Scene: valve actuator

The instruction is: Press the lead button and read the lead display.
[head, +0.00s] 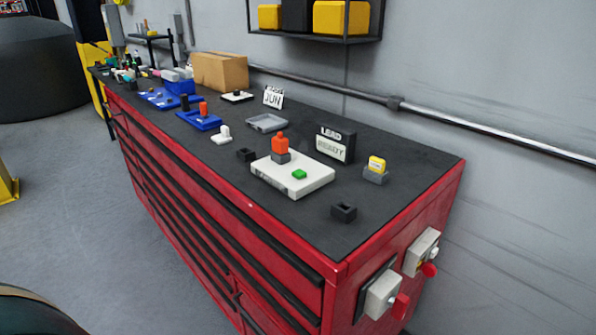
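The lead display (334,145) stands on the black top of a red cabinet. It is a dark block marked LEAD above a pale panel that reads READY. In front of it a flat white box (312,182) carries a green button (299,174), and an orange piece (280,144) on a grey block stands at its back left. The marking on the box's front edge is too small to read, so I cannot tell whether the green button is the lead button. Neither of my grippers is in view.
The red cabinet (220,212) also holds small black sockets (344,212), a yellow-topped grey block (376,168), a grey tray (267,122), blue trays (200,121) and a cardboard box (220,71). Two grey switch boxes with red parts (383,293) are on its right end. Floor at left is largely clear.

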